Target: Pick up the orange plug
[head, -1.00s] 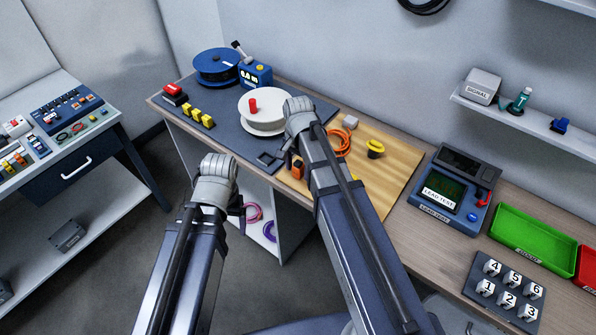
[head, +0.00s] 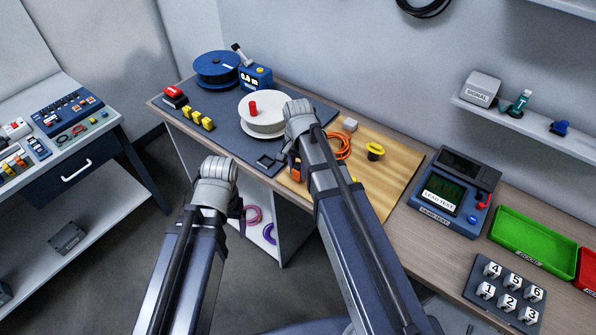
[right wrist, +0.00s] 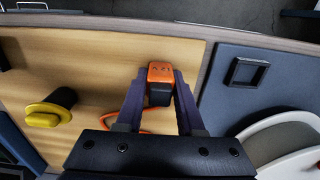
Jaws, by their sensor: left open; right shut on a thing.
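The orange plug (right wrist: 160,72), with a dark lower part, sits between the fingertips of my right gripper (right wrist: 160,88) in the right wrist view. The gripper is shut on it. An orange cable (head: 341,146) lies coiled behind my arm. My left gripper (head: 240,217) hangs in front of the bench, empty and open, its fingers mostly hidden by its wrist.
A white spool (head: 262,128) and a square black frame (right wrist: 247,71) are on the dark mat beside the board. A yellow-topped knob (head: 375,150) stands on the board, right of my right arm. The lead tester (head: 441,193) and green tray (head: 532,243) are further right.

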